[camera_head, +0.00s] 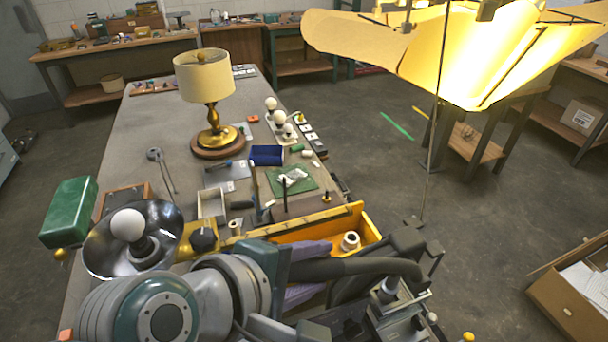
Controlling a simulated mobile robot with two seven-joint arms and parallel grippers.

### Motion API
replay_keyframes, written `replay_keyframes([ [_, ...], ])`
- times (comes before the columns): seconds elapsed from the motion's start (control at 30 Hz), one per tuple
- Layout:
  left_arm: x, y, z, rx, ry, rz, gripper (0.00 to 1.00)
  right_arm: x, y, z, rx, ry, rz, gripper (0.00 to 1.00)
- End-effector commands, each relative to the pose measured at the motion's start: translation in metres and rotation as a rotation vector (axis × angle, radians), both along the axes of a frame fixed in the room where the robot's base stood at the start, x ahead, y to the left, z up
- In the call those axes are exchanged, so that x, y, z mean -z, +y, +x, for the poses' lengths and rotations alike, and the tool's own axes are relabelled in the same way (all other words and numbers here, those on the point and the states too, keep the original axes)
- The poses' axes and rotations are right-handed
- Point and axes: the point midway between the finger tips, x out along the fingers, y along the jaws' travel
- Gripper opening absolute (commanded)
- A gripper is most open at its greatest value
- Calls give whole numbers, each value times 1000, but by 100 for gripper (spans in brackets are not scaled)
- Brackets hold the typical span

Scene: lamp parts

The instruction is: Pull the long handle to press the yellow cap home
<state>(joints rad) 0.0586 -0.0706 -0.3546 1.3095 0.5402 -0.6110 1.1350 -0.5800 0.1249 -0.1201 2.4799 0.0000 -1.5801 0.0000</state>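My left arm crosses the bottom of the view from the left. A dark forked end, which looks like my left gripper (424,243), is right of the yellow tray. Its finger gap is too unclear to judge. A long dark curved bar (370,267) runs beside it; I cannot tell whether it is the long handle or part of my arm. Below is a grey-and-black mechanism (395,312), partly hidden. A small yellow rounded piece (468,337) shows at the bottom edge; I cannot tell if it is the yellow cap. My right gripper is not in view.
A large glowing shade (450,55) hangs upper right.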

Motion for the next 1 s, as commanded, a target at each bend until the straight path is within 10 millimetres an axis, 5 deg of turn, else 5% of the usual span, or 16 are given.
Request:
replay_keyframes([
  [0.23,-6,-3,3,-2,-10,-11,66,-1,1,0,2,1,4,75],
  [0.57,-5,1,0,-4,-5,-6,66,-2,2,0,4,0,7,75],
  [1.0,-43,36,-36,-4,-6,-6,66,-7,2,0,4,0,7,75],
])
